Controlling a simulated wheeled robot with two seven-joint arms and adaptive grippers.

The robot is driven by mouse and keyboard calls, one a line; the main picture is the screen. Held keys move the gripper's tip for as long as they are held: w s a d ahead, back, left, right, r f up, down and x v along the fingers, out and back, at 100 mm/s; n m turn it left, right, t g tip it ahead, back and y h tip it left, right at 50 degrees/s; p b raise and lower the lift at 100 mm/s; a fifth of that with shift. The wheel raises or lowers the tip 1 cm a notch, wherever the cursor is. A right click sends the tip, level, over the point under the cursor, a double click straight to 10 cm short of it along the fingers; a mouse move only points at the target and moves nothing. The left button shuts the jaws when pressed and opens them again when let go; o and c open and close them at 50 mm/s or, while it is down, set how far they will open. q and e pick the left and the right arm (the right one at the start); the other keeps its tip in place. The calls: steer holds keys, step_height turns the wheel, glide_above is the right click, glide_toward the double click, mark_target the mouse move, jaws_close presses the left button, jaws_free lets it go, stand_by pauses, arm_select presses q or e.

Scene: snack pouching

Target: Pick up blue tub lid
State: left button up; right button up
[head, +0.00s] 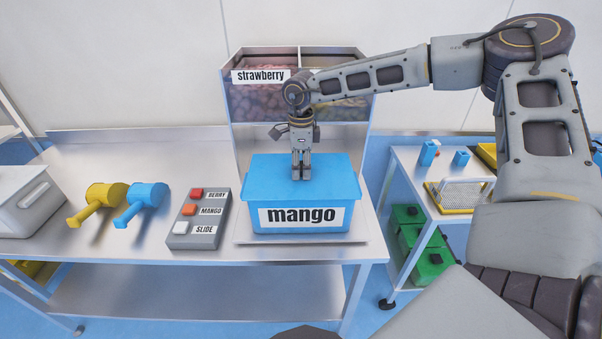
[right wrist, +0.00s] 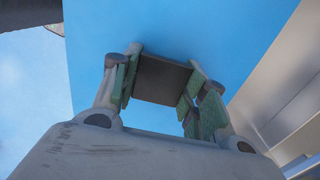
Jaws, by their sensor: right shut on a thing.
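The blue tub lid (head: 330,170) lies on the blue tub (head: 254,207), whose front carries a "mango" label. My right gripper (head: 301,176) points straight down at the middle of the lid, with its fingers close together. In the right wrist view the blue lid (right wrist: 230,35) fills the background behind the right gripper's fingers (right wrist: 163,80). A dark block shows between the fingers. My left gripper is out of view.
The tub stands on a metal tray in front of a dispenser (head: 300,55) labelled "strawberry". Left of it are a button box (head: 197,220), a blue scoop (head: 146,197), a yellow scoop (head: 104,196) and a grey bin (head: 30,200). A side cart (head: 400,165) stands at the right.

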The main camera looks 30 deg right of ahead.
mark_target(301, 165)
steer(key=shift+r, duration=0.1)
steer(key=shift+r+b, duration=0.65)
steer(key=shift+r, duration=4.25)
